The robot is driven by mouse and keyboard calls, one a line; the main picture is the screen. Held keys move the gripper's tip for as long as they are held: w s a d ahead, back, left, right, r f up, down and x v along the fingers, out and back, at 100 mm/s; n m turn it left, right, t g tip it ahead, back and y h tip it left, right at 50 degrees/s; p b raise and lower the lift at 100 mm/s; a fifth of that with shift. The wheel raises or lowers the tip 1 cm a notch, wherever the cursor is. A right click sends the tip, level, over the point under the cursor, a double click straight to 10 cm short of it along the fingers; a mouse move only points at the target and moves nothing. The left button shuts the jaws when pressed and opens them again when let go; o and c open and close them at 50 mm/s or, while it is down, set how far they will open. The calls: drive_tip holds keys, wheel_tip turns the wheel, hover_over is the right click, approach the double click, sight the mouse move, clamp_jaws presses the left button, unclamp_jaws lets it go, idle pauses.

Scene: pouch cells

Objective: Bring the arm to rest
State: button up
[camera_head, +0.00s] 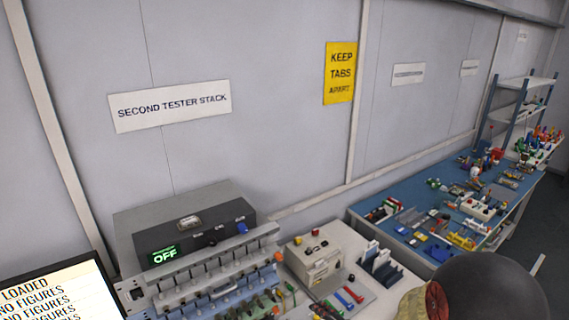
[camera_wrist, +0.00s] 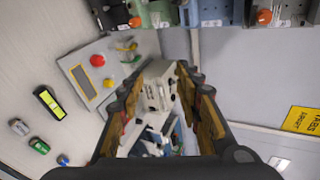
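My gripper (camera_wrist: 160,77) shows in the wrist view with its two fingers spread apart. It is open, and nothing is held between the fingers. Through the gap I see a pale box-shaped device (camera_wrist: 156,95) farther off. In the head view a dark rounded part of my arm fills the lower right corner, in front of the benches. My fingers cannot be made out in that view.
The tester stack (camera_head: 205,234) reads OFF on a wall-side bench. A beige box with buttons (camera_head: 318,255) stands right of it. A cluttered blue bench (camera_head: 395,238) and shelf rack (camera_head: 518,99) lie farther right. A screen (camera_head: 58,296) stands lower left.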

drive_tip(key=s+d+f+n+g+h+b, duration=0.25)
drive_tip(key=s+d+n+g+h, duration=0.4)
drive_tip(key=s+d+n, duration=0.4)
drive_tip(key=s+a+r+n+b, duration=0.2)
drive_tip(key=s+r+b, duration=0.8)
drive_tip(key=s+r, duration=0.5)
drive_tip(key=shift+s+a+r+n+t+y, duration=0.15)
drive_tip(key=shift+s+a+n+t+y, duration=0.2)
drive_tip(key=shift+n, duration=0.3)
